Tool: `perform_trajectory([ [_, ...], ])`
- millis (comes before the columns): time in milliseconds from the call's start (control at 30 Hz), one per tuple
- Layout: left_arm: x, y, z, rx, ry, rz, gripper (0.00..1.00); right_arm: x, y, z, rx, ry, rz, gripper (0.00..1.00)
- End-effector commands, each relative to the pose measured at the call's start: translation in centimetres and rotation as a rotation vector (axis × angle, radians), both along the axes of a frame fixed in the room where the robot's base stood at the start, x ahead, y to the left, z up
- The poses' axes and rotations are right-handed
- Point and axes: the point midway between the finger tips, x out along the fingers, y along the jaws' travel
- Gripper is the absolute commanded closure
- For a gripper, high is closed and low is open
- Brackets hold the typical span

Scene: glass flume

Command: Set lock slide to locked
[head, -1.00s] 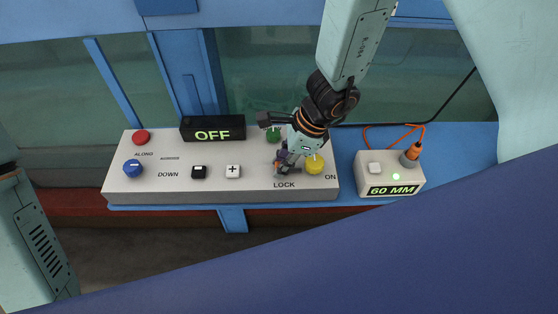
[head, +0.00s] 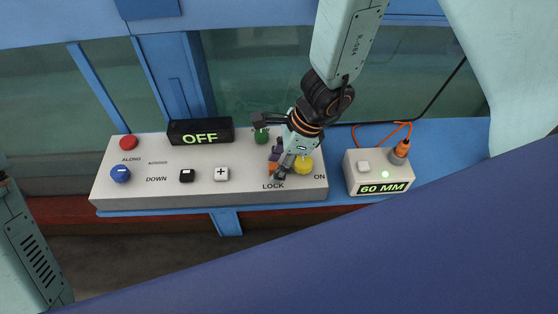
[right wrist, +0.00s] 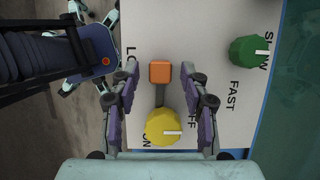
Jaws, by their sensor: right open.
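The lock slide is an orange square knob (right wrist: 160,72) at one end of a dark slot in the pale control panel, beside the partly hidden LOCK label. The slot runs toward the yellow knob (right wrist: 164,127). In the head view the orange knob (head: 272,167) shows just above the LOCK lettering, partly covered by my gripper. My right gripper (right wrist: 160,76) is open, with one finger on each side of the orange knob and gaps between. In the head view my right gripper (head: 277,168) reaches down over the panel's right end. My left gripper is out of view.
The panel (head: 130,188) also bears a green knob (head: 261,136), red button (head: 129,142), blue knob (head: 120,174), black and white buttons and a display (head: 200,133) reading OFF. A box (head: 380,188) reading 60 MM, with an orange cable, stands to the right.

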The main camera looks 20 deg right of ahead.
Motion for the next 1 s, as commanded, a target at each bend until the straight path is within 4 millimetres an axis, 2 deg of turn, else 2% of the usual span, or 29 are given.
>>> perform_trajectory([
  [167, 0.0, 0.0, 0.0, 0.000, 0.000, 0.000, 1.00, 0.0, -0.4, 0.8, 0.001, -0.002, -0.001, 0.55],
  [567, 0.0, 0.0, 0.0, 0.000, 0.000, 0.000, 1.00, -0.6, -2.3, 5.9, 0.003, -0.005, -0.001, 0.55],
  [1000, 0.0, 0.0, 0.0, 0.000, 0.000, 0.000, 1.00, -1.1, -3.9, 9.9, 0.003, -0.001, 0.000, 0.55],
])
